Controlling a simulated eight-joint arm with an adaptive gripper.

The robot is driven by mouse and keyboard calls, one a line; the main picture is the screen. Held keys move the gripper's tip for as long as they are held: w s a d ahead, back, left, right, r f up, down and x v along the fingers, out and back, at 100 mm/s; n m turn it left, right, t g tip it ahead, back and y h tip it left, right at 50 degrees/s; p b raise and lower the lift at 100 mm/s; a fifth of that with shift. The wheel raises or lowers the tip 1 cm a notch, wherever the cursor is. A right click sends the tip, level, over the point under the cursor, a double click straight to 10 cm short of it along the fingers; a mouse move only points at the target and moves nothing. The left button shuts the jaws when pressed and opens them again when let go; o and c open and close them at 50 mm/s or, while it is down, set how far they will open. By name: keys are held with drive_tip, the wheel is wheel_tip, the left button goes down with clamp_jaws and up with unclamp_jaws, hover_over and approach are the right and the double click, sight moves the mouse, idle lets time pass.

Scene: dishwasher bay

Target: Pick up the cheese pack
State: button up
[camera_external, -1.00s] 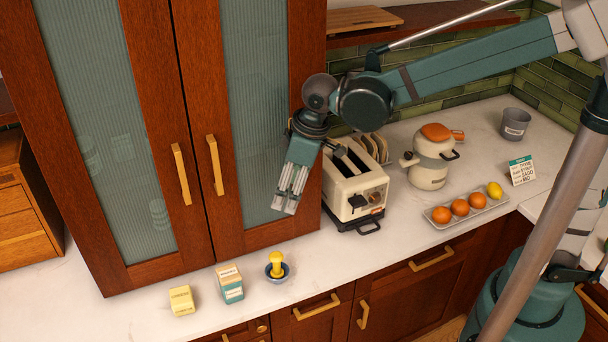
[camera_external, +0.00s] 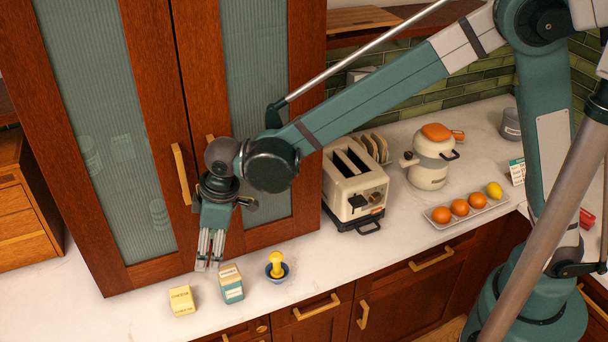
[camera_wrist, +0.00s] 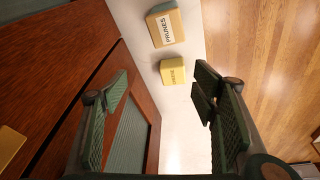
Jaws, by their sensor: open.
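The cheese pack (camera_external: 181,300) is a small pale yellow box on the white counter, at the lower left in the external view. In the wrist view the yellow pack (camera_wrist: 173,71) lies between and beyond my fingers, with small dark lettering. My gripper (camera_external: 208,266) points down above the counter, up and to the right of the cheese pack and just left of the teal and tan box. In the wrist view my gripper (camera_wrist: 160,103) has its two green ridged fingers wide apart, with nothing between them. It is apart from the pack.
The teal and tan box (camera_external: 231,284), lettered PRUNES in the wrist view (camera_wrist: 166,25), stands near the cheese pack. A small blue bowl with a yellow tool (camera_external: 277,267) sits further right. Tall cabinet doors (camera_external: 150,130) rise close behind. Counter (camera_external: 125,315) left of the pack is clear.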

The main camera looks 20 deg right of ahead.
sight(186, 290)
drive_tip(key=a+f, duration=0.2)
drive_tip(key=a, duration=0.1)
drive_tip(key=a+f+n+g+h, duration=0.1)
drive_tip(key=a+f, duration=0.2)
drive_tip(key=a+f+n+h, duration=0.1)
drive_tip(key=a+f, duration=0.2)
drive_tip(key=a, duration=0.1)
drive_tip(key=shift+w+a+f, duration=0.1)
drive_tip(key=shift+w, duration=0.25)
drive_tip(key=shift+a+f+n+g+h, duration=0.3)
drive_tip(key=shift+a+f, duration=0.1)
drive_tip(key=shift+f, duration=0.05)
drive_tip(key=shift+f, duration=0.15)
drive_tip(key=shift+f, duration=1.15)
drive_tip(key=shift+f, duration=0.15)
drive_tip(key=shift+d+f+p, duration=0.2)
drive_tip(key=shift+f+p, duration=0.15)
drive_tip(key=shift+f, duration=2.1)
drive_tip(key=shift+c, duration=0.7)
